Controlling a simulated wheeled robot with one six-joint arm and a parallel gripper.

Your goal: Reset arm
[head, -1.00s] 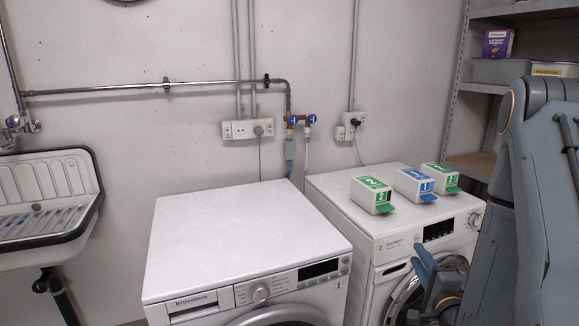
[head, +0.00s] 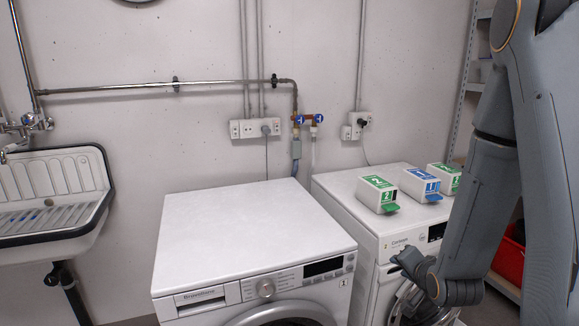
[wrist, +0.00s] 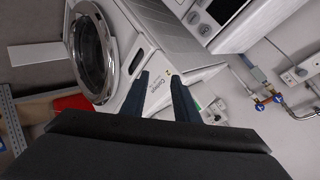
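My gripper (wrist: 159,76) shows in the wrist view with its two dark blue fingers apart and nothing between them. It points toward the front of the right washing machine (wrist: 133,55), which appears tilted in that view. In the head view my arm covers much of the right side, and the fingers cannot be made out clearly. The right machine (head: 352,190) has two green-labelled boxes (head: 376,193) and one blue-labelled box (head: 418,183) on its top. The left machine (head: 255,235) has a bare top.
A sink (head: 50,195) hangs at the far left. Pipes (head: 160,87) and sockets (head: 255,129) line the back wall. A metal shelf (head: 460,90) stands at the right, with a red container (head: 509,258) low down, partly behind my arm.

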